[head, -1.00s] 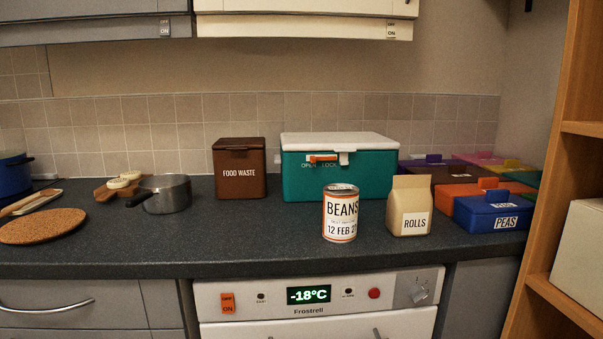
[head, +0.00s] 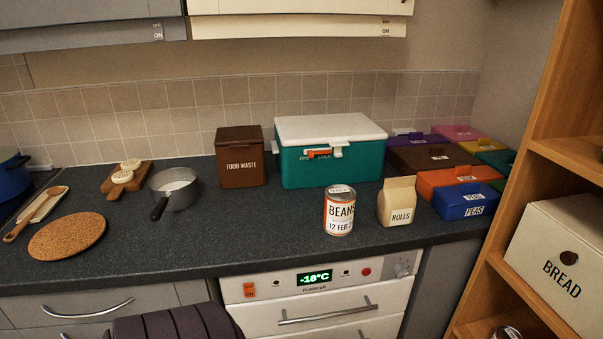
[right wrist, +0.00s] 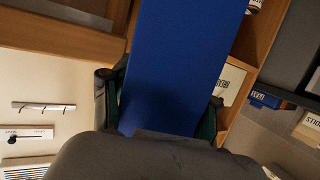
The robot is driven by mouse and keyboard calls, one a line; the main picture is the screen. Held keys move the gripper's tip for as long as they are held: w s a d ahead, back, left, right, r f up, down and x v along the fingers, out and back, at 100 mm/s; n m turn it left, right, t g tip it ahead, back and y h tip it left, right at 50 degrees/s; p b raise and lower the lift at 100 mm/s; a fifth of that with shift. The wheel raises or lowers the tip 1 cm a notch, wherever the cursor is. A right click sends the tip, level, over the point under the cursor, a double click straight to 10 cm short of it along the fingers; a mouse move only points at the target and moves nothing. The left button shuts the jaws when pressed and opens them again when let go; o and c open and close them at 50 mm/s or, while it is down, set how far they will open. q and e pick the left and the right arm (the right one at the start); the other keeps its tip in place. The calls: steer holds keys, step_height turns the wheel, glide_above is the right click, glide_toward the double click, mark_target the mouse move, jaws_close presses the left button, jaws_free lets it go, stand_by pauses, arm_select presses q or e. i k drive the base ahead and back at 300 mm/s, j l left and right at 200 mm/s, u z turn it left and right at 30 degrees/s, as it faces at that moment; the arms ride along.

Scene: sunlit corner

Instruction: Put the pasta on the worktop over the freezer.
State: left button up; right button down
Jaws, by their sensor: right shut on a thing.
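My right gripper (right wrist: 160,100) is shut on a long, plain blue box or packet (right wrist: 180,50), seen only in the right wrist view. No label shows on its visible face, so I cannot read whether it is the pasta. The freezer (head: 380,285) is white, with a lit -18°C display, under the dark speckled worktop (head: 275,225). A beans can (head: 340,212) and a rolls bag (head: 398,203) stand upright on the worktop above the freezer. Bare worktop lies left of the can.
A brown food waste bin (head: 240,160) and a teal box with a white lid (head: 335,165) stand behind. Coloured boxes, including blue peas (head: 468,202), fill the right end. A saucepan (head: 175,190) and cork mat (head: 68,236) are left. Wooden shelves (head: 545,125) hold a bread box (head: 565,262).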

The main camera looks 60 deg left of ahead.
mark_target(273, 230)
steer(key=k+j+u, duration=0.35)
steer(key=j, duration=0.2)
steer(key=j+u, duration=0.15)
steer(key=j, duration=0.15)
steer(key=k+j+u, duration=0.15)
steer(key=j, duration=0.2)
